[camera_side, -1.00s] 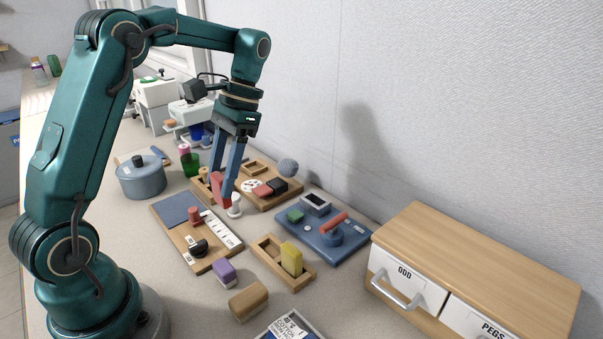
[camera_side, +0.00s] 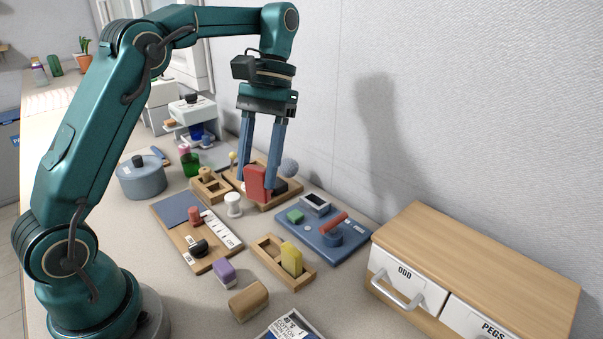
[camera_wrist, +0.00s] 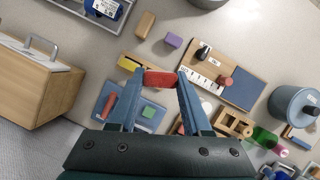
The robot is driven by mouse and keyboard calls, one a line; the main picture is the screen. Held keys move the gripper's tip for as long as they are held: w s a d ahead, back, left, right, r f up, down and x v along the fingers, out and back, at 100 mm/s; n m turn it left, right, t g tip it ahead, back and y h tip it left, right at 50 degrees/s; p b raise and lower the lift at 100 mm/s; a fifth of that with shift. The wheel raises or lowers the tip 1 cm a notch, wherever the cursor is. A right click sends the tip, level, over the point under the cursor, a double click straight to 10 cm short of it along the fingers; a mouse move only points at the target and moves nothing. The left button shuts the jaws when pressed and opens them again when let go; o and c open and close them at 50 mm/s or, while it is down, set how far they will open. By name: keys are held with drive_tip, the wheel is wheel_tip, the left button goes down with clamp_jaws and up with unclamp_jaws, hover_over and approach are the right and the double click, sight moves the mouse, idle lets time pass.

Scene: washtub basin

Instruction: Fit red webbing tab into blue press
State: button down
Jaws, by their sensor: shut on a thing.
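My gripper (camera_side: 257,174) is shut on the red webbing tab (camera_side: 257,184), which hangs upright between the fingertips, above the wooden tray at the back. The wrist view also shows the red tab (camera_wrist: 160,79) across the fingertips. The blue press (camera_side: 345,244) lies flat on the table, to the right of my gripper in the side view. It has a red handle (camera_side: 335,223), a green block and a small framed box on it. The wrist view shows the blue press (camera_wrist: 128,119) partly behind my finger. The tab is apart from the press.
A wooden holder (camera_side: 270,262) with a yellow block stands in front of the press. A drawer cabinet (camera_side: 470,260) stands to the right. The wooden tray (camera_side: 285,200), a white knob-like piece (camera_side: 233,204) and a board (camera_side: 180,240) with red and black pieces are nearby.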

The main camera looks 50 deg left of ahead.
drive_tip(key=w+a+f+n+t+h, duration=0.25)
drive_tip(key=w+n+t, duration=0.4)
drive_tip(key=n, duration=1.25)
drive_tip(key=w+a+r+n+t+y, duration=0.1)
drive_tip(key=w+a+n+t+y, duration=0.2)
drive_tip(key=n, duration=0.5)
drive_tip(key=n+y, duration=0.1)
drive_tip(key=n, duration=0.4)
hover_over(319, 199)
drive_tip(key=s, duration=0.2)
wheel_tip(319, 199, down, 6)
drive_tip(key=shift+g, duration=0.35)
drive_tip(key=shift+w+f, duration=0.15)
drive_tip(key=shift+f, duration=1.85)
drive_tip(key=shift+f, duration=0.1)
drive_tip(key=shift+c, duration=1.7)
unclamp_jaws()
